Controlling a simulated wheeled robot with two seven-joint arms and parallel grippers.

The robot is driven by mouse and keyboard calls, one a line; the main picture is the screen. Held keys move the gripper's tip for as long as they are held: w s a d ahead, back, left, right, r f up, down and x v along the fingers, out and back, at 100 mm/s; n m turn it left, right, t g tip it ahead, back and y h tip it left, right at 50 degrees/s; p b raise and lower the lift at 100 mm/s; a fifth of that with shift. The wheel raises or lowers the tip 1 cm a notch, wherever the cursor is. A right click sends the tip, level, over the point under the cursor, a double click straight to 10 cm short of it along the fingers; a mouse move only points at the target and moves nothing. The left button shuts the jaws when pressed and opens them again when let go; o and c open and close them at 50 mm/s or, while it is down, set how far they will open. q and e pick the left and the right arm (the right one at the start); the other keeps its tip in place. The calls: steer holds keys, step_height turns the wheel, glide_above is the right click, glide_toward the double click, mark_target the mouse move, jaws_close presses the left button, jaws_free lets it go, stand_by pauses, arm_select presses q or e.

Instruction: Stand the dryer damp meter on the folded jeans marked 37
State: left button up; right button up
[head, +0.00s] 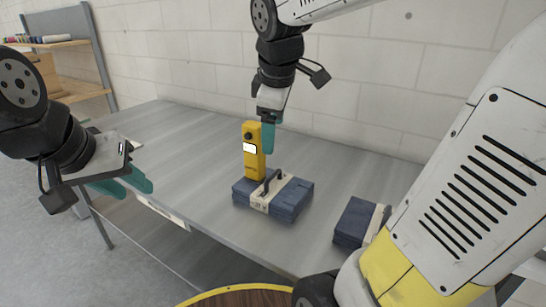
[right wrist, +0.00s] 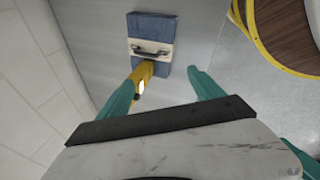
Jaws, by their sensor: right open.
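The yellow dryer damp meter (head: 253,152), with a dark knob and a pale screen, stands upright at the back-left part of a folded jeans stack (head: 290,205). Its base appears to rest on the denim. The stack has a cream band with a black handle; I cannot read its mark surely. My right gripper (head: 270,140) is open beside the meter's upper part. In the right wrist view the meter (right wrist: 146,72) shows between the fingers of that gripper (right wrist: 162,92), nearer the left one, with the stack beyond. My left gripper (head: 135,187) is open and empty at the left.
A second folded denim stack (head: 356,221) with a cream band lies to the right, partly hidden by my arm. The grey table (head: 185,125) is clear behind and left of the meter. A round wooden top with a yellow rim (head: 240,295) stands in front. Shelves (head: 75,45) stand at the back left.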

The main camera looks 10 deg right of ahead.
steer(key=s+f+m+t+y, duration=0.2)
steer(key=s+f+m, duration=0.1)
steer(key=s+m, duration=0.7)
steer(key=shift+s+f+m+y, duration=0.15)
steer(key=shift+s+m+y, duration=0.15)
steer(key=shift+m, duration=0.7)
